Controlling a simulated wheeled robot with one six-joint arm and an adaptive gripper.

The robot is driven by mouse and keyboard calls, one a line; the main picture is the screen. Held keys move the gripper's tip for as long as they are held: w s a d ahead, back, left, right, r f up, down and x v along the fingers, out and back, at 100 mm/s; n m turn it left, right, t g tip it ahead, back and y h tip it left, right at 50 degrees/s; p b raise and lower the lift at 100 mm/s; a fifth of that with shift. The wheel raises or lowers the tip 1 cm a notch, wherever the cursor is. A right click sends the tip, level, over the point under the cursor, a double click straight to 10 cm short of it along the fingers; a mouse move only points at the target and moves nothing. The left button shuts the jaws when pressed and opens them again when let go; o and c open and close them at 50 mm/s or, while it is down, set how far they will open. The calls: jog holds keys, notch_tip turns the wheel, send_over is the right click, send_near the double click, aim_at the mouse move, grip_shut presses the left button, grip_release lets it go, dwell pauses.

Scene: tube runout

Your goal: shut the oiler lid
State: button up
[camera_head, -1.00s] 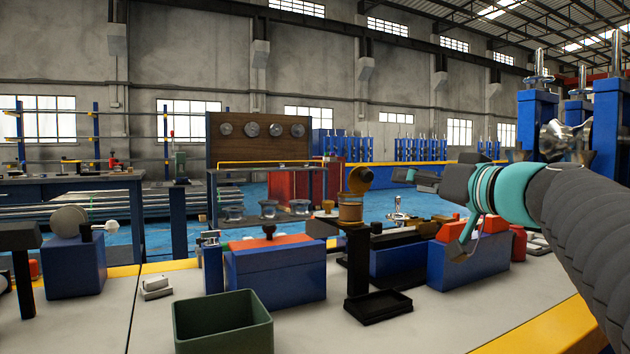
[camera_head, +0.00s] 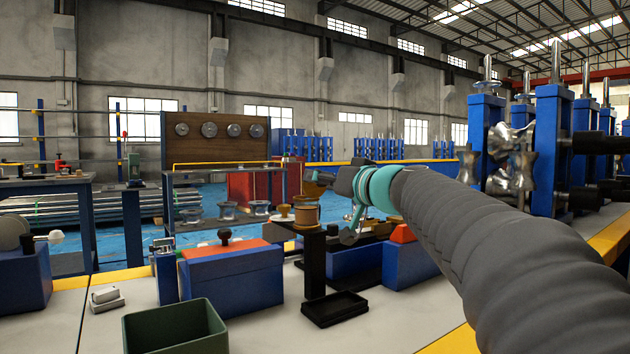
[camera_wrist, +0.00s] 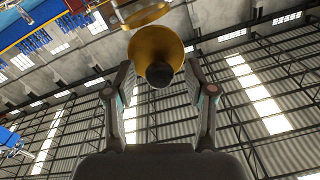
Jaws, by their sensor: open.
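The oiler (camera_head: 306,214) is a small amber cup with a brass rim, on top of a black stand. Its brass lid (camera_head: 314,188) stands raised above the cup, partly behind my gripper (camera_head: 328,178). In the wrist view the lid (camera_wrist: 152,48) is a round golden disc with a dark knob (camera_wrist: 159,75) facing me. The fingers of my gripper (camera_wrist: 158,85) are spread, one on either side of the lid's lower part and knob. I cannot tell whether they touch it. The lid's hinge is hidden.
A black tray (camera_head: 335,309) sits at the stand's foot. A blue box with an orange top (camera_head: 232,275) and a green bin (camera_head: 175,328) are to the left. Blue roll stands (camera_head: 552,150) rise on the right. The bench front is clear right of the tray.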

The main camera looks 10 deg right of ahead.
grip_shut()
jog(key=shift+r+p, duration=0.15)
jog(key=shift+p, duration=0.35)
